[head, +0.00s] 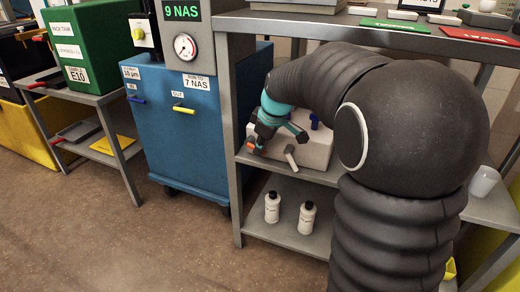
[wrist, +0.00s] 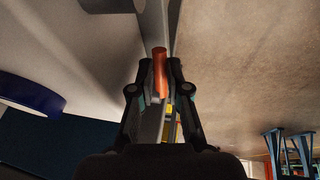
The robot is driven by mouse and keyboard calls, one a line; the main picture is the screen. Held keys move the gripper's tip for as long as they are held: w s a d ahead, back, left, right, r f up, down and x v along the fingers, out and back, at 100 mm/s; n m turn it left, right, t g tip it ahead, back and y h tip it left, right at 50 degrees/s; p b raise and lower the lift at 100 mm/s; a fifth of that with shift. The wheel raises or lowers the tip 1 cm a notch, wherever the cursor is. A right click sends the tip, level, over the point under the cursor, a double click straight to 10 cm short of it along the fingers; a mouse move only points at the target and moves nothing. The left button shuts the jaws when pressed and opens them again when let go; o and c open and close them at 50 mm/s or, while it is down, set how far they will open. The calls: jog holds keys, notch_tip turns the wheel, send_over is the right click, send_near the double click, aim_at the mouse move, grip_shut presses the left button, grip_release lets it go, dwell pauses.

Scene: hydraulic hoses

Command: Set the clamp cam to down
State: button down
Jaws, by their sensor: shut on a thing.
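An orange-red handle (wrist: 160,72), which looks like the clamp cam's lever, stands between my fingers in the wrist view. Its orange end (head: 251,147) also shows in the head view, at the left front of a white block on the shelf. My gripper (head: 257,138) has dark fingers and a teal wrist, and reaches down beside the block. In the wrist view my gripper (wrist: 160,92) is shut on the handle, with its upper end sticking out past the fingertips. The cam's pivot is hidden, and I cannot tell its exact angle.
The white block (head: 316,151) has a blue knob (head: 314,121) on top and a grey lever (head: 291,157) in front. White bottles (head: 272,207) stand on the lower shelf. A blue cabinet (head: 180,135) is close on the left, beside the grey shelf post (head: 231,130).

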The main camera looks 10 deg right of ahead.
jog(key=shift+d+f+t+y, duration=0.15)
jog(key=shift+f+t+y, duration=0.4)
jog(key=shift+t+y, duration=0.45)
jog(key=shift+f+m+t+y, duration=0.35)
jog(key=shift+t+y, duration=0.15)
jog(key=shift+y, duration=0.4)
jog(key=c, duration=1.4)
grip_release()
jog(key=shift+f, duration=0.1)
jog(key=shift+c, duration=0.2)
jog(key=v, duration=1.2)
jog(key=shift+s+f, duration=0.1)
jog(key=shift+f, duration=0.05)
